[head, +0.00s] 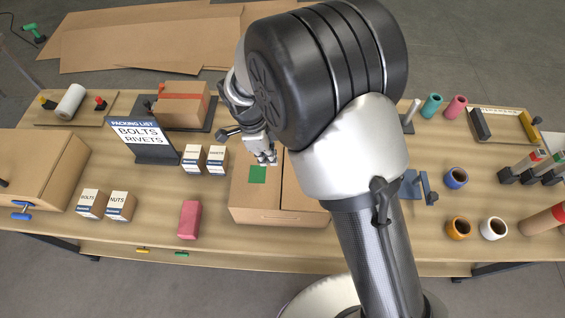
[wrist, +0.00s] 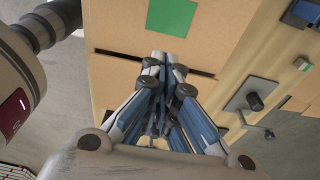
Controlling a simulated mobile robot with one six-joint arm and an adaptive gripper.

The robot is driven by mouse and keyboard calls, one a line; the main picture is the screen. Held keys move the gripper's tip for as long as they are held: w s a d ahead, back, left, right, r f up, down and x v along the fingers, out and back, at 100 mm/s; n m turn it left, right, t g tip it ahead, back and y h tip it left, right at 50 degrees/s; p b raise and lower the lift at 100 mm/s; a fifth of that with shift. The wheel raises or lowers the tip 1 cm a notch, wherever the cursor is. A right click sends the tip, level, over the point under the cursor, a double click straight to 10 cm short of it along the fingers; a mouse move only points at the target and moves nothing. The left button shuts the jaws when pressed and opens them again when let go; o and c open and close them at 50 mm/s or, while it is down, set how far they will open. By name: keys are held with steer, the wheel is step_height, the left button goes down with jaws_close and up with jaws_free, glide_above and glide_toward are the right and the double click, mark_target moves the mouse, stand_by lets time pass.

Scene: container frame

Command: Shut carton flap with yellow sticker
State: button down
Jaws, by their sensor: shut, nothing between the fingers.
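The carton (head: 262,215) stands near the middle of the table, partly covered by my arm. Its left top panel bears a green sticker (head: 257,174) and looks roughly flat. A seam separates it from the right panel (head: 297,200), which my arm partly hides. No yellow sticker shows in either view. My gripper (head: 265,157) is shut and empty, over the carton's top just behind the green sticker. In the wrist view the gripper tips (wrist: 156,60) lie over a dark gap in the cardboard, beside the green sticker (wrist: 168,16). I cannot tell whether they touch it.
Small labelled boxes (head: 193,159) stand left of the carton, by the packing-list sign (head: 139,133). A red block (head: 189,220) lies at front left. A larger carton (head: 45,165) is at far left. Tape rolls and cups (head: 458,228) stand at right. The table front left of the carton has some free room.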

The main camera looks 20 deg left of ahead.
steer(key=s+a+r, duration=0.1)
steer(key=a, duration=0.2)
step_height(320, 180, up, 6)
steer(key=y+b, duration=0.3)
steer(key=b, duration=0.6)
glide_above(293, 177)
steer(key=d, duration=0.1)
steer(key=shift+g, duration=0.3)
steer(key=f+b, duration=0.1)
steer(key=f, duration=0.3)
steer(key=f+b, duration=0.1)
steer(key=f, duration=0.3)
steer(key=a+f+b, duration=0.1)
steer(key=f, duration=0.4)
steer(key=shift+w+f, duration=0.1)
